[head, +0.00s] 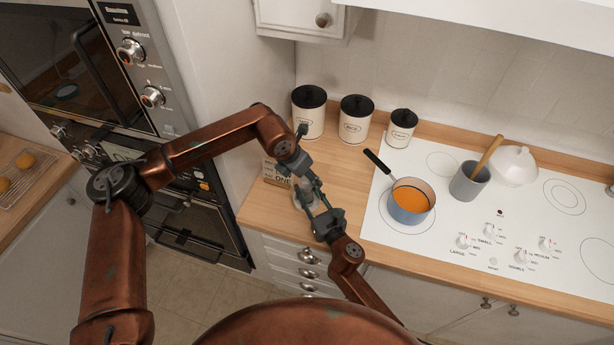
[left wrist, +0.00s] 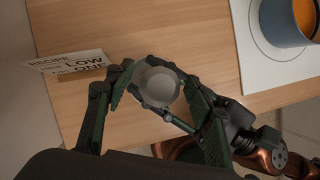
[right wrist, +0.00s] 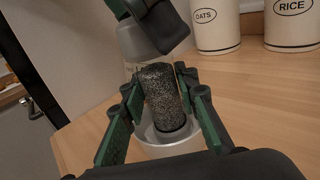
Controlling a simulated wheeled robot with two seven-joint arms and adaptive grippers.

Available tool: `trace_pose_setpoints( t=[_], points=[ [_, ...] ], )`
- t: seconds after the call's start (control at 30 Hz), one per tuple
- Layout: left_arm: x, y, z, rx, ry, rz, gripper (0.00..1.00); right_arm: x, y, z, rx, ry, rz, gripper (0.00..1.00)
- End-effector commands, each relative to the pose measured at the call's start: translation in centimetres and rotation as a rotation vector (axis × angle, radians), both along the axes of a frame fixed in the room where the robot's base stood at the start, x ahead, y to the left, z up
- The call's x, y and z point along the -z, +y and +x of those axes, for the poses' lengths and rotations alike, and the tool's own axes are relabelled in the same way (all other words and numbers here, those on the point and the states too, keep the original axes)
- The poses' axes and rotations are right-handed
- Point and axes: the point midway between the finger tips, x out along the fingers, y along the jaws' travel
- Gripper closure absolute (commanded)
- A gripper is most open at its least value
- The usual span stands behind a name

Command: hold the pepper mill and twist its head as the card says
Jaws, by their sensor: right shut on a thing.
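The pepper mill shows in the right wrist view with a grey head (right wrist: 140,45), a dark speckled middle (right wrist: 163,98) and a pale grey base (right wrist: 172,140). It stands upright near the counter's front left corner; I cannot tell whether it touches the wood. My right gripper (right wrist: 158,110) is shut on the mill's lower part. My left gripper (left wrist: 160,100) is around the round grey head from above, its fingers open on either side.
A blue pan (head: 409,203) of orange soup and a grey utensil pot (head: 468,184) stand on the white hob (head: 440,235) to the right. Several black-lidded canisters (head: 355,122) line the back. Wall ovens (head: 125,100) stand at left.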

Motion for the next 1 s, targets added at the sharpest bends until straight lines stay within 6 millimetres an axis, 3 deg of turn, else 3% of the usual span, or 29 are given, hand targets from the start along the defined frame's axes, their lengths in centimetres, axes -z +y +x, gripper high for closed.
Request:
trace_pose_setpoints(
  t=[0.37, 0.8, 1.0],
  points=[
    [-0.6, 0.2, -0.1, 0.0, -0.001, -0.001, 0.49, 0.0, 0.0, 0.0, 0.0, 0.0, 0.0, 1.0],
    [-8.3, 2.6, -2.2, 0.001, -0.002, 0.0, 0.49, 0.0, 0.0, 0.0, -0.001, 0.0, 0.0, 1.0],
    [-10.5, 3.2, -2.9, 0.0, -0.001, 0.001, 0.49, 0.0, 0.0, 0.0, -0.001, 0.0, 0.0, 1.0]
  ],
)
